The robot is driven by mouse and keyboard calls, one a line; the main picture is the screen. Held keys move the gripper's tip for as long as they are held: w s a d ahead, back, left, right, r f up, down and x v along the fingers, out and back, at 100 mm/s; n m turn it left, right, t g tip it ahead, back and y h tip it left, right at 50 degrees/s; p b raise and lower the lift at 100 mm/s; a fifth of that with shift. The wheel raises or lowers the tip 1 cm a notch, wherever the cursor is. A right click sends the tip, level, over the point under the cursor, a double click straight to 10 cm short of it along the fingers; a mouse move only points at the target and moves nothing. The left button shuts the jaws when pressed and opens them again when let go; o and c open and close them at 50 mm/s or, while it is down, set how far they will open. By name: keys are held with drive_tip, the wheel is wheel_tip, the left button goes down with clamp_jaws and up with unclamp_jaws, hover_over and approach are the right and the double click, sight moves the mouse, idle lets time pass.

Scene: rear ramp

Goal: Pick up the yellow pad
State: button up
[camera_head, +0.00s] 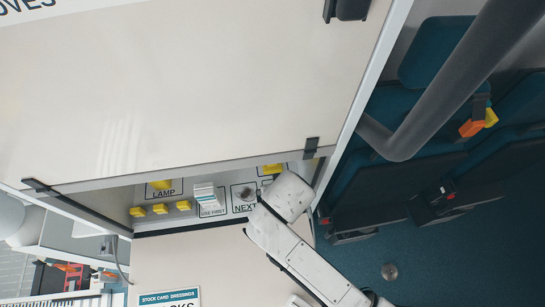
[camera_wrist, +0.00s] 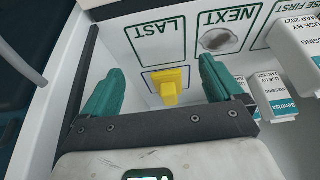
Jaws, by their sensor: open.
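A yellow pad (camera_wrist: 168,85) shows in the wrist view on a white surface, beside the outlined box marked LAST. My gripper (camera_wrist: 160,66) is open, with one teal finger on each side of the pad in the picture. I see no contact, and the depth gap between fingers and pad is hard to judge. A yellow piece (camera_head: 272,169) at the right end of the open shelf (camera_head: 220,193) in the head view seems to be the same pad. My arm covers part of that end, and the fingers are hidden there.
White boxes (camera_head: 207,196) and a grey round item (camera_head: 247,194) stand on labelled spots left of my arm. Another yellow piece (camera_head: 160,185) sits by LAMP, with small yellow blocks (camera_head: 160,209) along the front edge. A raised cabinet door (camera_head: 200,80) hangs above. Teal seats (camera_head: 420,150) stand right.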

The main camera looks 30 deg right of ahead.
drive_tip(key=p, duration=0.1)
hover_over(270, 169)
drive_tip(key=d, duration=0.1)
drive_tip(key=shift+w, duration=0.2)
drive_tip(key=shift+w+d+f, duration=0.1)
drive_tip(key=shift+w+d, duration=0.05)
drive_tip(key=shift+w, duration=0.2)
drive_tip(key=shift+x, duration=2.4)
drive_tip(key=shift+s, duration=0.1)
drive_tip(key=shift+c, duration=0.2)
drive_tip(key=c, duration=1.2)
